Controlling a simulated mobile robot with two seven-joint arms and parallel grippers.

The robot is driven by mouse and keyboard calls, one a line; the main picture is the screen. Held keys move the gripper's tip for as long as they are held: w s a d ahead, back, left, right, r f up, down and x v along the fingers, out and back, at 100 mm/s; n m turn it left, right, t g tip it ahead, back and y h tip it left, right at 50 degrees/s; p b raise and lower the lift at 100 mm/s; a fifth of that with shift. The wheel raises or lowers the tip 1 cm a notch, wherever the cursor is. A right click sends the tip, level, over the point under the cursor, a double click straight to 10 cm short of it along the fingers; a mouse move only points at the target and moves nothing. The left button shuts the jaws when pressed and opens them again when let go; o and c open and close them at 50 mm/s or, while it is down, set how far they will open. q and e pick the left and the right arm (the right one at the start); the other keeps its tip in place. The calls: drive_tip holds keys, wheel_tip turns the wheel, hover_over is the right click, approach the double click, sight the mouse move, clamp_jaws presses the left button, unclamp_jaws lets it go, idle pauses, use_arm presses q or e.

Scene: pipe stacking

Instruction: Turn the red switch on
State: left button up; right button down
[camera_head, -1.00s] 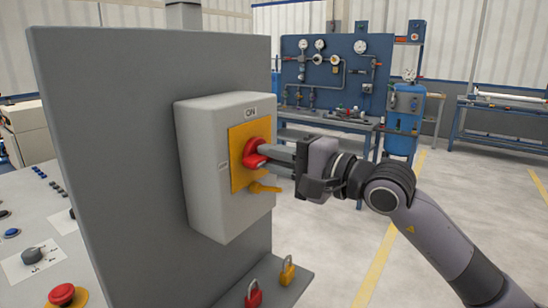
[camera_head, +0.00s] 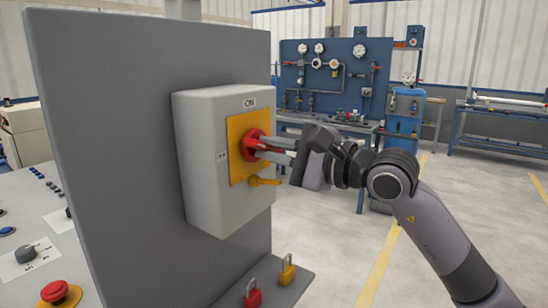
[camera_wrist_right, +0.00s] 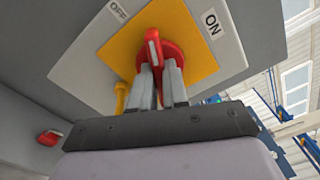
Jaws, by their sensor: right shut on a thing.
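The red switch (camera_head: 252,142) is a rotary knob on a yellow plate (camera_head: 235,125) on the front of a grey box (camera_head: 205,170). The box carries an ON label at its top and another label at its left. My right gripper (camera_head: 268,150) reaches in from the right, its two fingers shut on the knob's handle. In the right wrist view the red handle (camera_wrist_right: 154,48) stands between the fingertips (camera_wrist_right: 160,78), pointing between the OFF and ON labels. My left gripper is not in view.
A yellow tab (camera_head: 264,181) sticks out below the knob. A red padlock (camera_head: 252,295) and a yellow padlock (camera_head: 287,270) sit on the ledge below. A control desk (camera_head: 25,285) with buttons is at the left. Open floor lies to the right.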

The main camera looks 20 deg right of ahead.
drive_tip(key=m, duration=0.2)
drive_tip(key=shift+m+b, duration=0.35)
drive_tip(key=shift+m, duration=0.05)
drive_tip(key=m, duration=0.3)
drive_tip(key=shift+m, duration=0.3)
drive_tip(key=m, duration=0.2)
drive_tip(key=shift+r+m, duration=0.1)
drive_tip(key=shift+m, duration=2)
drive_tip(key=c, duration=1.1)
unclamp_jaws()
drive_tip(key=shift+w, duration=0.1)
